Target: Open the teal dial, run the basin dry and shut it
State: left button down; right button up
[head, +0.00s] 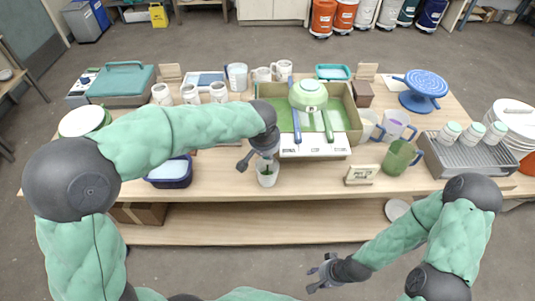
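The basin (357,118) is an open olive-brown box at the table's middle with a green inside. A green lidded pot (308,95) sits over it, with a blue lever (296,125) and a green lever (328,125) hanging toward the front. A white panel with small dark marks (313,146) is along its front. I cannot make out a teal dial for certain. My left gripper (257,160) is at the basin's front left, just above a white cup with something green in it (267,178); its fingers look spread. My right gripper (316,276) is open and empty, in front of the table.
White mugs (219,91) stand left of the basin and several cups (401,157) right of it. A small sign (361,175) stands at the front edge. A blue tub (169,173) is front left, a grey rack (457,160) at right. A lower shelf (250,222) runs beneath.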

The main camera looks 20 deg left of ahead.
pick_arm(q)
jog(key=shift+w+r, duration=0.1)
jog(key=shift+w, duration=0.05)
jog(key=c, duration=1.6)
grip_release()
jog(key=o, duration=0.5)
jog(key=shift+w, duration=0.1)
jog(key=shift+c, duration=0.2)
jog(key=v, duration=1.2)
jog(key=shift+d, duration=0.1)
